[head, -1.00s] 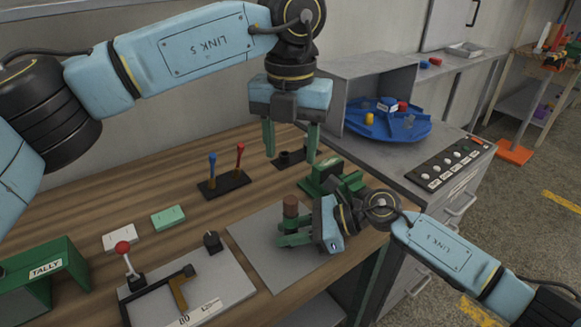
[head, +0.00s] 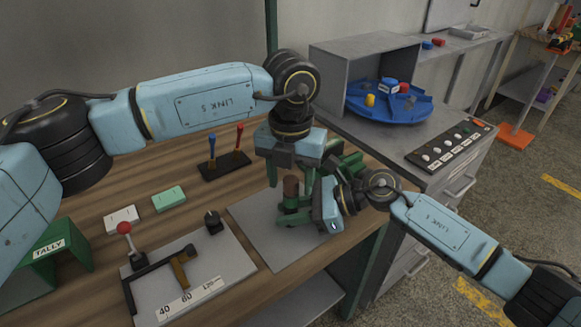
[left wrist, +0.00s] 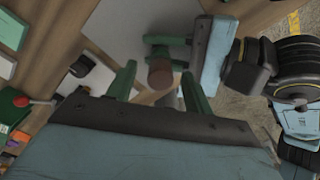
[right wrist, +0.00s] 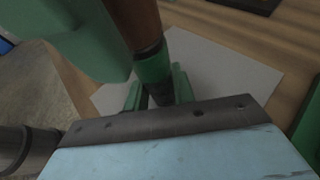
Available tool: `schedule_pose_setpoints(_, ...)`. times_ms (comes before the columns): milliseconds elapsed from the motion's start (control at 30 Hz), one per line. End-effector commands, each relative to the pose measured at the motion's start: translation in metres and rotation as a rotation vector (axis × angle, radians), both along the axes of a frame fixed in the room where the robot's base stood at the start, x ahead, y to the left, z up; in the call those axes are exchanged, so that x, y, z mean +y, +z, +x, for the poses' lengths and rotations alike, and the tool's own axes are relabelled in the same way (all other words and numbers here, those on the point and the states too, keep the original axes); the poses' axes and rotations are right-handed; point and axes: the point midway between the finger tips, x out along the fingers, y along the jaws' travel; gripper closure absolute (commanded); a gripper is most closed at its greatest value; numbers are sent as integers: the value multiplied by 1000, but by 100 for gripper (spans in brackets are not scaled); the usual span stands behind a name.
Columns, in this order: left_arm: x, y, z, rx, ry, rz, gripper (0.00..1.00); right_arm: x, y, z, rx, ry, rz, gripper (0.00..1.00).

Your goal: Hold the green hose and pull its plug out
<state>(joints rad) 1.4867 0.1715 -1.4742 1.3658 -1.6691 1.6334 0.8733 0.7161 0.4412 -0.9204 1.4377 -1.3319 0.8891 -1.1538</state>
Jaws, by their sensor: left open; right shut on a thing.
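A brown cylindrical plug (head: 291,184) stands upright over the grey mat. In the right wrist view the plug (right wrist: 138,22) sits on top of a green collar (right wrist: 153,66) with a dark hose end (right wrist: 161,92) below it. My right gripper (head: 287,213) is shut on that dark hose end below the plug. My left gripper (head: 290,186) points down from above, open, with its green fingers on either side of the plug; it also shows so in the left wrist view (left wrist: 157,73). Whether its fingers touch the plug I cannot tell. The hose's lower run is hidden.
The grey mat (head: 250,216) lies at the bench's right. A lever panel (head: 205,275), a green TALLY box (head: 48,245) and a block with blue and red levers (head: 225,166) stand left and behind. A blue turntable (head: 405,112) is at the back right.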

Motion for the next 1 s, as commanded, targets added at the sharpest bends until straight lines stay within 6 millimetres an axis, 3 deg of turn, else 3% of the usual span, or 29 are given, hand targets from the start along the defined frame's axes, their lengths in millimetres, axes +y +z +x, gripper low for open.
schedule_pose_setpoints(200,0,0,0,0,0,0,49,0,0,0,0,0,0,97)
schedule_pose_setpoints(567,0,0,0,1,1,1,96,0,0,0,0,0,0,97)
schedule_pose_setpoints(1000,0,3,0,0,1,1,96,0,0,0,1,0,-1,97)
